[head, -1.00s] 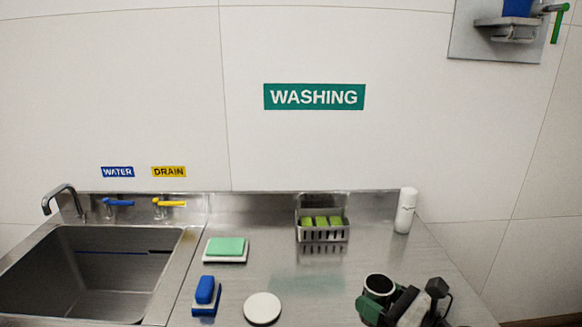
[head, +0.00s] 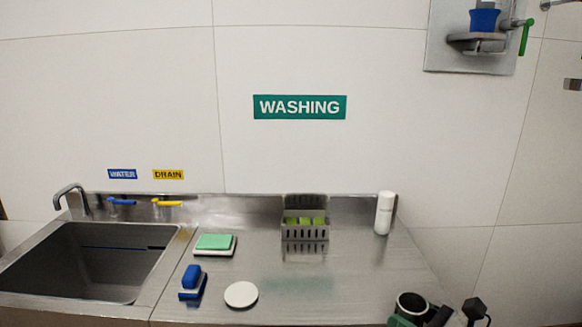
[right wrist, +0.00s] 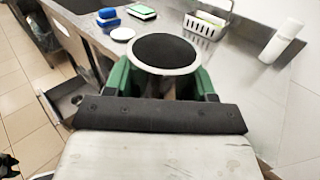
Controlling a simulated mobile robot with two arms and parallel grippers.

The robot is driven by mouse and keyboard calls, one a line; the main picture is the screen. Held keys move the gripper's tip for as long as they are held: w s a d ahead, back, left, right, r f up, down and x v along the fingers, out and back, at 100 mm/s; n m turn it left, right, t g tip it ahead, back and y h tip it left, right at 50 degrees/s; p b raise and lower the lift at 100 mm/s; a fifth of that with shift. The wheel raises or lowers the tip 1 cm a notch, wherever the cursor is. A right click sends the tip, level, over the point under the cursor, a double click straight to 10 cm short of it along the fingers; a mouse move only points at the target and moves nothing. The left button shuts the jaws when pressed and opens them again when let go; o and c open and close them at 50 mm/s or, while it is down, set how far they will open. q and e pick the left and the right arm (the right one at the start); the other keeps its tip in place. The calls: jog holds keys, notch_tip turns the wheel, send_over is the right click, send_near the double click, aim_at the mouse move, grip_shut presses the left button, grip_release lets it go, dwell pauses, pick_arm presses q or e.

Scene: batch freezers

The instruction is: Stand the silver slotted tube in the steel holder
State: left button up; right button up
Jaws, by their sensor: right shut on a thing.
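My right gripper (head: 410,318) is low in the head view, partly cut off by the bottom edge. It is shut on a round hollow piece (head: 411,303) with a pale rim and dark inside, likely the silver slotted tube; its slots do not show. In the right wrist view the same piece (right wrist: 165,53) is seen end-on between the green fingers, its rim facing the camera. A steel slotted basket (head: 305,233) with green pieces stands at the back of the counter; I cannot tell whether it is the steel holder. My left gripper is not in view.
The steel counter (head: 330,285) has free room in its middle. A white bottle (head: 384,213), a green sponge (head: 215,242), a blue brush (head: 191,277) and a white disc (head: 241,294) stand on it. The sink (head: 85,260) is left; a wall bracket (head: 477,42) holds a blue cup.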

jog(key=d, duration=0.6)
jog(key=s+a+f+m+t+h, duration=0.1)
jog(key=s+f+m+t+h, duration=0.2)
jog(key=s, duration=0.4)
jog(key=s+a+f+m+h, duration=0.2)
jog(key=s+f+h, duration=0.1)
jog(key=s+f, duration=0.3)
jog(key=shift+s+a+r+m+t+h, duration=0.1)
jog(key=shift+a+r+m+t+h, duration=0.2)
jog(key=shift+a+m+h, duration=0.45)
jog(key=shift+s+a+r+m+t+h, duration=0.15)
jog(key=shift+a+r+m+h, duration=0.2)
jog(key=shift+a+h, duration=0.7)
jog(key=shift+s+a+r+m+t+h, duration=0.1)
jog(key=shift+a+r+m+t+h, duration=0.15)
jog(key=shift+a+r+m+h, duration=0.6)
